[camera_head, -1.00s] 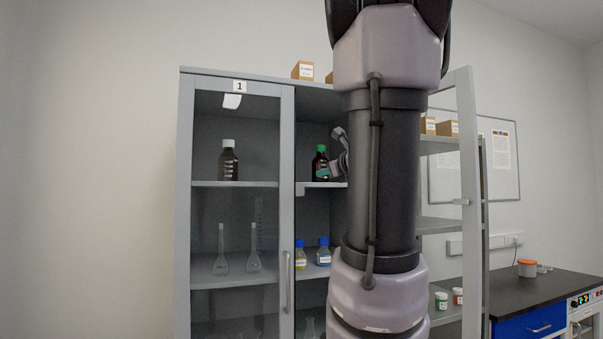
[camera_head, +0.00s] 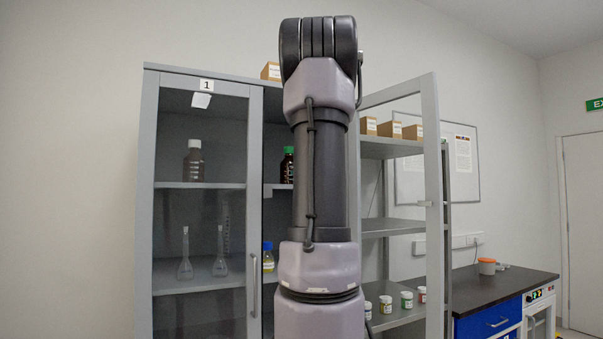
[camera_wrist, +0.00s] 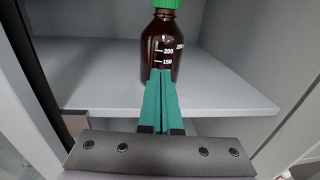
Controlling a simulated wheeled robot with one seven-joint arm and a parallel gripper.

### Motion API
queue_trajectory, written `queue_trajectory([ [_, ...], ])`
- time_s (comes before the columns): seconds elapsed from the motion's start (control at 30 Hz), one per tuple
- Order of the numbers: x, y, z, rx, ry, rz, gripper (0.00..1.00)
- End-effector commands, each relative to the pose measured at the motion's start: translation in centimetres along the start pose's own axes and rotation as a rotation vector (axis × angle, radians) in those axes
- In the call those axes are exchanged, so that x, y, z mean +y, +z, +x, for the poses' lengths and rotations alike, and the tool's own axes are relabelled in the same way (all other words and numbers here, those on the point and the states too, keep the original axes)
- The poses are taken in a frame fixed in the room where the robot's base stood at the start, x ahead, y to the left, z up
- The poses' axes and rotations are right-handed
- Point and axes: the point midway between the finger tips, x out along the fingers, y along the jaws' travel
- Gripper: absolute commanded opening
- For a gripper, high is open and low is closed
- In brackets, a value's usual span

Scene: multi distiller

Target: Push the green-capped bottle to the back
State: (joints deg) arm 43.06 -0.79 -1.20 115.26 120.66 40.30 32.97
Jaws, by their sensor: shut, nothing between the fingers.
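The green-capped bottle is dark brown glass with white volume marks. In the head view the bottle (camera_head: 286,168) stands upright on the upper shelf of the cabinet, partly hidden behind my arm. In the wrist view the bottle (camera_wrist: 162,52) stands on the grey shelf (camera_wrist: 220,92), its cap cut off by the top edge. My gripper (camera_wrist: 161,76) is shut and empty, its teal fingertips in front of the bottle's lower body. I cannot tell whether they touch it. The gripper is hidden behind my arm in the head view.
A white-capped brown bottle (camera_head: 194,160) stands behind the left glass door (camera_head: 202,125). The right door (camera_head: 433,190) is open. A blue-capped bottle (camera_head: 268,257) and flasks (camera_head: 220,252) are on the shelf below. Shelf room lies beside the green-capped bottle.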

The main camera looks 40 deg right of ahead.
Motion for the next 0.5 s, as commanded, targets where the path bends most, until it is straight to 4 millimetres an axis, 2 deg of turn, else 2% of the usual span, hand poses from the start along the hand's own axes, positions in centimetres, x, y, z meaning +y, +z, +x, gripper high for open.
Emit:
queue_trajectory([
  [0.1,0.0,0.0,1.4,0.0,0.0,0.0,0.0],
  [0.2,0.0,-0.1,2.0,0.001,0.0,-0.001,0.0],
  [0.5,0.0,0.0,2.3,0.0,0.0,-0.001,0.0],
])
